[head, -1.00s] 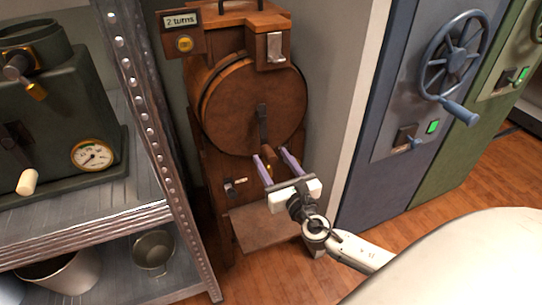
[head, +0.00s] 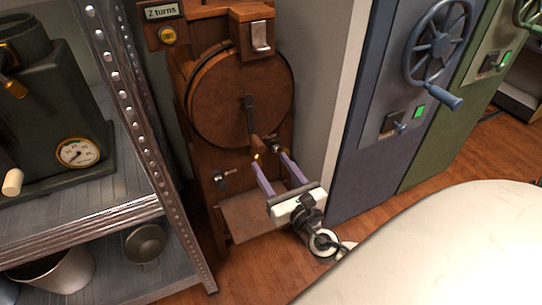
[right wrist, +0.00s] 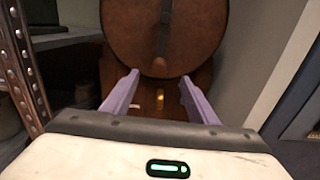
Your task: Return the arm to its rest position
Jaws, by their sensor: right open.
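My right gripper (head: 273,172) is in front of the lower part of a brown wooden machine with a round drum (head: 215,100). Its two purple fingers are apart and nothing is between them. The drum's crank (head: 252,125) hangs down, with its wooden handle just above the fingertips in the head view. In the right wrist view the open fingers (right wrist: 155,92) point at the machine below the drum (right wrist: 195,40). I cannot tell whether a fingertip touches anything. My left gripper is not in view.
A metal shelf (head: 110,218) with a dark gauge device (head: 45,115) and pots stands at the left. A blue cabinet (head: 375,150) with a wheel (head: 438,42) and a green cabinet (head: 455,125) stand at the right. Wooden floor (head: 375,215) shows in front of the cabinets.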

